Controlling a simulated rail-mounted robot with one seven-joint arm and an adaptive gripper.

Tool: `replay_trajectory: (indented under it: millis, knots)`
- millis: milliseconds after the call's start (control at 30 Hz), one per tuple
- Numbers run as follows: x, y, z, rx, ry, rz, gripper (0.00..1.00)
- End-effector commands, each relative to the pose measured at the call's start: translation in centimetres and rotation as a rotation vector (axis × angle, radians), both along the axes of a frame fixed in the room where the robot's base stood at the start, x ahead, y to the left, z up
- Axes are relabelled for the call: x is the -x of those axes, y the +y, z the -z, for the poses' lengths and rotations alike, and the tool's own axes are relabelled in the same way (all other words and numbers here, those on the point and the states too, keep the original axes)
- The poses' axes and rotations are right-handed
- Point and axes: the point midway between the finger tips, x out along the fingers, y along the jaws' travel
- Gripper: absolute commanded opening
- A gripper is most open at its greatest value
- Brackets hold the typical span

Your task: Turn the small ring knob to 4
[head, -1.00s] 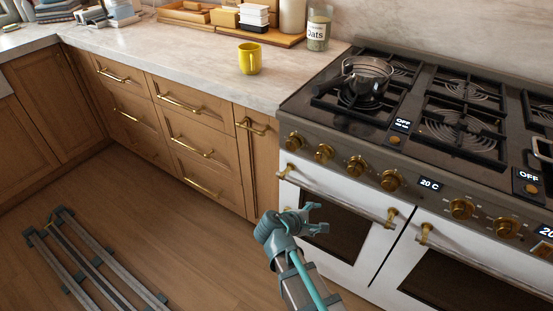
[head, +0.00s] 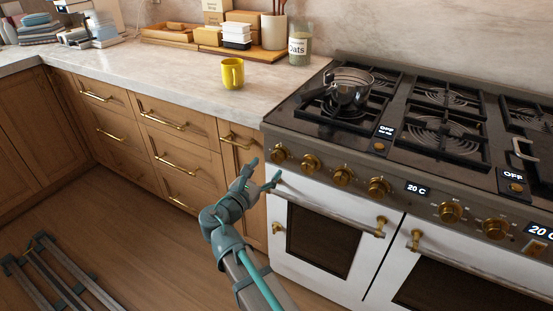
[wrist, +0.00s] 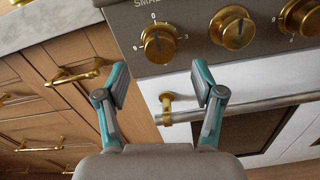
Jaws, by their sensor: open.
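The small ring knob (wrist: 158,43) is a round brass knob, under a partly cut-off label starting "SMAL". A 0 stands above it and a 3 at its right. Its dark mark seems to point up near the 0, but it is small. In the head view, it appears to be the leftmost knob (head: 279,154) on the stove front. My gripper (wrist: 160,82) is open and empty, its fingers spread below the knob in the wrist view. In the head view, my gripper (head: 262,174) is beside the stove's left front corner, below the knob, apparently not touching it.
Another brass knob (wrist: 232,27) sits close to the right. The oven handle bar (head: 330,203) runs below the knobs. A drawer handle (head: 238,142) is at the left. A pot (head: 348,90) stands on the back left burner; a yellow mug (head: 232,74) is on the counter.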

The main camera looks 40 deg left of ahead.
Motion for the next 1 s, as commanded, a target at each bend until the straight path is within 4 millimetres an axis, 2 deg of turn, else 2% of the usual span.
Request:
replay_trajectory:
  millis: [100, 333, 500, 800, 867, 1000]
  knots:
    - [-2.4, 0.4, 0.1, -0.001, 0.001, 0.003, 0.68]
    - [-5.6, 0.8, 0.1, -0.001, 0.001, 0.001, 0.68]
    - [-6.6, 0.9, 0.1, -0.001, 0.002, 0.001, 0.68]
    - [-6.8, 0.9, 0.1, -0.002, 0.002, 0.000, 0.68]
    - [-6.8, 0.9, 0.1, -0.002, 0.002, 0.000, 0.61]
    - [-6.8, 0.9, 0.1, -0.002, 0.002, 0.000, 0.38]
